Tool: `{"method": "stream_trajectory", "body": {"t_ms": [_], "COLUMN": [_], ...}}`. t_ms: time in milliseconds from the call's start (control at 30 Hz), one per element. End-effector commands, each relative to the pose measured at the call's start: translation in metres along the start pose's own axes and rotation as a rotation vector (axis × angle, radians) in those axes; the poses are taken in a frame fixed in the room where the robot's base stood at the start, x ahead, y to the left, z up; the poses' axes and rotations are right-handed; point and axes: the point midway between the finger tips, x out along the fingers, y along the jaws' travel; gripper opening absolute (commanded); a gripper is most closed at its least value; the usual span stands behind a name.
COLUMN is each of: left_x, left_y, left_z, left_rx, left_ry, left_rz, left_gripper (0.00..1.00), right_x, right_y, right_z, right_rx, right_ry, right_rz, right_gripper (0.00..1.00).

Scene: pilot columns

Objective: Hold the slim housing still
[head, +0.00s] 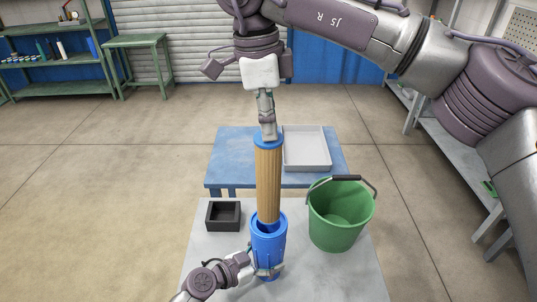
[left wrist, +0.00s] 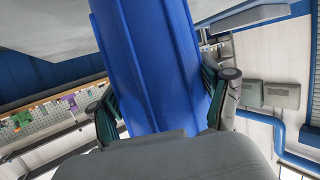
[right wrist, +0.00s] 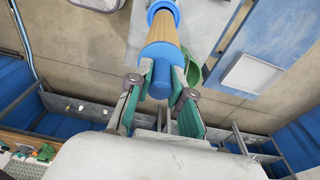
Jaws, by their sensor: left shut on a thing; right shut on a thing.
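The slim housing (head: 268,243) is a blue upright cylinder with an open top, standing on the light grey table. My left gripper (head: 268,268) is shut around its lower part; in the left wrist view the blue wall (left wrist: 155,65) fills the space between the fingers. A pleated tan filter cartridge (head: 268,185) with blue end caps stands upright above the housing. Its lower end is at the housing's mouth; whether it is inside the rim is hard to tell. My right gripper (head: 268,130) is shut on the cartridge's top blue knob (right wrist: 161,78).
A green bucket (head: 335,228) with a raised handle stands close right of the housing. A small black box (head: 223,216) is at left on the grey table (head: 215,262). Behind, a blue table (head: 230,158) carries a grey tray (head: 307,166).

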Motion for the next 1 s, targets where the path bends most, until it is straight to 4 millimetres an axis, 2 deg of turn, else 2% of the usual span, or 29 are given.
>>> {"method": "stream_trajectory", "body": {"t_ms": [100,200,567,600,700,1000], "left_x": [0.000,0.000,0.000,0.000,0.000,0.000], "left_y": [0.001,0.001,0.001,0.001,0.001,0.000], "left_z": [0.001,0.001,0.001,0.001,0.001,0.000], "left_rx": [-0.001,-0.001,-0.002,-0.001,-0.001,0.000], "left_ry": [-0.002,-0.002,-0.002,-0.002,-0.002,-0.001], "left_rz": [0.001,0.001,0.001,0.001,0.001,0.000], "left_gripper": [0.22,0.22,0.22,0.84,1.00,1.00], "right_x": [-0.017,-0.025,-0.029,-0.029,-0.029,-0.029], "right_y": [0.000,0.000,0.000,0.000,0.000,0.000], "right_z": [-0.002,-0.003,-0.003,-0.003,-0.003,-0.003], "right_rx": [0.001,0.000,-0.001,-0.001,0.000,0.000], "right_ry": [0.000,-0.001,0.000,0.000,0.000,0.000], "right_rz": [-0.002,-0.001,0.000,0.000,0.000,0.000], "right_gripper": [0.00,0.00,0.00,0.00,0.00,0.00]}}
